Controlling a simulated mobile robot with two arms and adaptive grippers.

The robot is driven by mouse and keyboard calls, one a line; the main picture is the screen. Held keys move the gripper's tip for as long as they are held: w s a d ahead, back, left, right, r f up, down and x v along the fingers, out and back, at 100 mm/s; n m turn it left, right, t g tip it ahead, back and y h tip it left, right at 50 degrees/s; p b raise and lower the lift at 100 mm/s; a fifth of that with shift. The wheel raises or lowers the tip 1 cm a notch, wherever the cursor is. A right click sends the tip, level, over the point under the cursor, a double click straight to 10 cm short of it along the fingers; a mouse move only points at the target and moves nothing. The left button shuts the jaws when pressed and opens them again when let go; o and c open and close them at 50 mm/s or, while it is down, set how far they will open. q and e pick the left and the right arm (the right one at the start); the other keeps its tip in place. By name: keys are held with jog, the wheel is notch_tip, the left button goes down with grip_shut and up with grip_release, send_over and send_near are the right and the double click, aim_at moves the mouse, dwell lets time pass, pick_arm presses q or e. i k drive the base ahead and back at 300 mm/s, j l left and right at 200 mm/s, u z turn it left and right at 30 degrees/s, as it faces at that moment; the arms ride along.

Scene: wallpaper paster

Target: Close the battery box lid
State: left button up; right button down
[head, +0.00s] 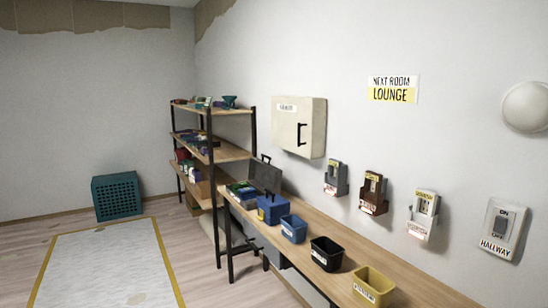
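A blue box (272,209) stands on the wooden bench along the right wall. A dark grey lid (265,176) with a handle stands raised at its back, so this box looks open; I take it as the battery box, though I cannot read a label naming it. Small green and dark items lie just left of it, and I cannot tell whether they are in the box or beside it. The inside of the box is too small to make out. Neither of my grippers is in view.
On the bench (420,291) stand a blue bin (294,229), a black bin (326,254) and a yellow bin (373,287). A loaded shelf rack (228,153) stands behind. A teal crate (117,196) and a pale sheet (108,268) are on the floor.

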aim_at(261, 174)
jog(key=i+j, duration=0.35)
jog(key=i, duration=0.25)
jog(key=i+j+z, duration=0.15)
jog(key=i+j, duration=0.2)
jog(key=i, duration=0.25)
jog(key=i+j, duration=0.45)
jog(key=i, duration=0.15)
